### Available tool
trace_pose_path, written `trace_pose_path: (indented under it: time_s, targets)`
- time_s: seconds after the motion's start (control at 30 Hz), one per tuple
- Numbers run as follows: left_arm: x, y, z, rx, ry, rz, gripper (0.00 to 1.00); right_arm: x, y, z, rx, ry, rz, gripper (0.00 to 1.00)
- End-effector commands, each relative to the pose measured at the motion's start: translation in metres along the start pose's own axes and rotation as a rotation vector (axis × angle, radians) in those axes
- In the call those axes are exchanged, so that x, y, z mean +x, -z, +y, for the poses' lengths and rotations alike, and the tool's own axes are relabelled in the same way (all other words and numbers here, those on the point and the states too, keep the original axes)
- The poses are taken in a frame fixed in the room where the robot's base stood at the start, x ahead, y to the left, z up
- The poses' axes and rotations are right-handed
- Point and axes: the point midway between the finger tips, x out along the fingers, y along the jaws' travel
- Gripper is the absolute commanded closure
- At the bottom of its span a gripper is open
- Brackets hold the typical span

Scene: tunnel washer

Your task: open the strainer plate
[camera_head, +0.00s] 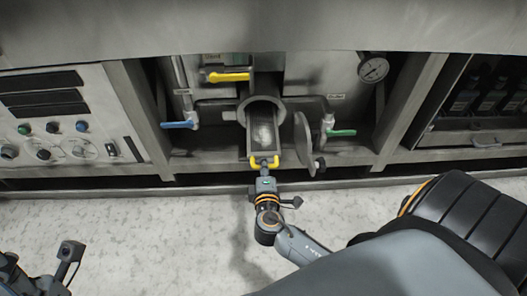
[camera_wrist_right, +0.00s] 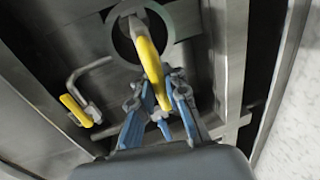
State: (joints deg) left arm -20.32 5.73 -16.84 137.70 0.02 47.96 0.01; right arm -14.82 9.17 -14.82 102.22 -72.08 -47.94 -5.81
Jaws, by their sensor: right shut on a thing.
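The strainer plate (camera_head: 263,138) is a grey tray-like slide sticking out of a round port (camera_head: 262,104) in the machine front. It has a yellow handle (camera_head: 264,162) at its near end. My right gripper (camera_head: 264,170) is shut on this handle. In the right wrist view the blue fingers (camera_wrist_right: 160,100) close around the yellow handle (camera_wrist_right: 150,62), with the round port behind it. A round cover (camera_head: 303,140) stands swung aside to the right of the port. My left gripper (camera_head: 66,258) shows only partly at the lower left, away from the machine; its jaws are unclear.
A blue lever (camera_head: 180,125) is left of the port, a yellow lever (camera_head: 229,77) above it, and a green lever (camera_head: 341,133) to the right. A gauge (camera_head: 373,69) is upper right. A control panel (camera_head: 62,115) is at left. The pale floor (camera_head: 160,225) in front is clear.

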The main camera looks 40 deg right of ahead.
Motion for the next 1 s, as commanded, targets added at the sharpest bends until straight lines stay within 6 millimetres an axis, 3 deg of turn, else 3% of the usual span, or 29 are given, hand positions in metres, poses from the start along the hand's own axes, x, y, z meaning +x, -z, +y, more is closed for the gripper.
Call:
trace_pose_path:
  time_s: [0.23,0.67,0.7,0.8,1.0]
  targets:
    - [0.000,-0.004,0.000,0.001,0.000,-0.018,0.64,-0.025,0.001,-0.003,0.001,-0.004,0.001,1.00]
    - [0.000,-0.004,0.000,0.000,0.000,-0.022,0.64,-0.029,0.001,-0.004,0.001,-0.005,0.001,1.00]
    - [0.000,-0.004,0.000,0.000,0.000,-0.022,0.64,-0.029,0.001,-0.004,0.001,-0.005,0.001,0.88]
    - [0.000,-0.004,0.000,0.000,0.000,-0.022,0.64,-0.029,0.001,-0.004,0.001,-0.005,0.001,0.67]
    - [0.000,-0.004,0.000,0.000,0.000,-0.021,0.64,-0.029,0.000,-0.005,0.001,-0.004,0.000,0.64]
